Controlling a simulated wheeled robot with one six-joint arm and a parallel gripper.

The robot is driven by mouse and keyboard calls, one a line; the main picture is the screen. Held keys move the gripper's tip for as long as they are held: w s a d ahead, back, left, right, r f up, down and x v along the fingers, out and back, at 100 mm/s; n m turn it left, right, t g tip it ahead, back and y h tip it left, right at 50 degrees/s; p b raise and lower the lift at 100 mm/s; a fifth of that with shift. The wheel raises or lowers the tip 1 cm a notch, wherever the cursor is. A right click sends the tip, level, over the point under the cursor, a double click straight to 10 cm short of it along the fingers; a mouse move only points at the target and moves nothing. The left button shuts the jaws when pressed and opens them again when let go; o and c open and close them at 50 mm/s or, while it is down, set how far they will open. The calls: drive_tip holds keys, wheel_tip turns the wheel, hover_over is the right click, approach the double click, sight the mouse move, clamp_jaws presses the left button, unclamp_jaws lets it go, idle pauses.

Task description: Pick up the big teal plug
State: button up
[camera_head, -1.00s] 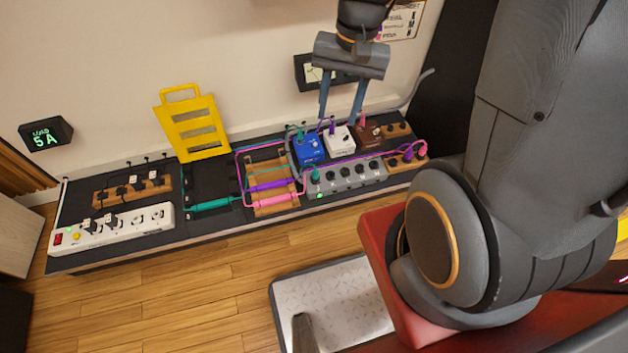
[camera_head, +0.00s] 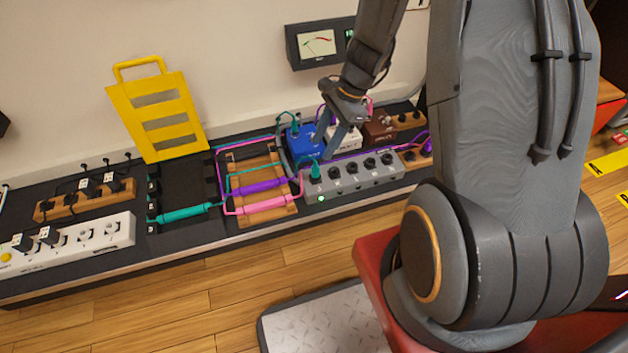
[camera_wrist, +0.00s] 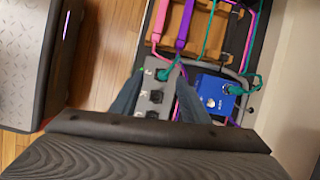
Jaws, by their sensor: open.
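A thick teal barrel (camera_head: 185,212) lies on a teal cable at the left of the black board. A smaller teal plug (camera_head: 315,170) stands upright in the left end of the grey socket box (camera_head: 350,180); it also shows in the wrist view (camera_wrist: 164,73). Another teal plug (camera_head: 292,122) is at the blue box (camera_head: 304,144) and shows in the wrist view (camera_wrist: 235,89). I cannot tell which is the big plug. My gripper (camera_head: 331,143) is open and empty, pointing down above the grey box. In the wrist view its fingers (camera_wrist: 157,100) straddle the box, below the teal plug.
White (camera_head: 342,136) and brown (camera_head: 379,130) boxes stand right of the blue one. A yellow panel (camera_head: 160,112) stands behind. A white power strip (camera_head: 75,240) is at left.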

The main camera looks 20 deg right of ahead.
drive_tip(key=m+b, duration=0.1)
drive_tip(key=b, duration=0.1)
hover_over(316, 166)
drive_tip(key=d, duration=0.3)
wheel_tip(316, 166, down, 4)
drive_tip(key=shift+b+x, duration=2.35)
drive_tip(key=shift+x, duration=1.7)
drive_tip(key=shift+w+a+r, duration=0.1)
clamp_jaws()
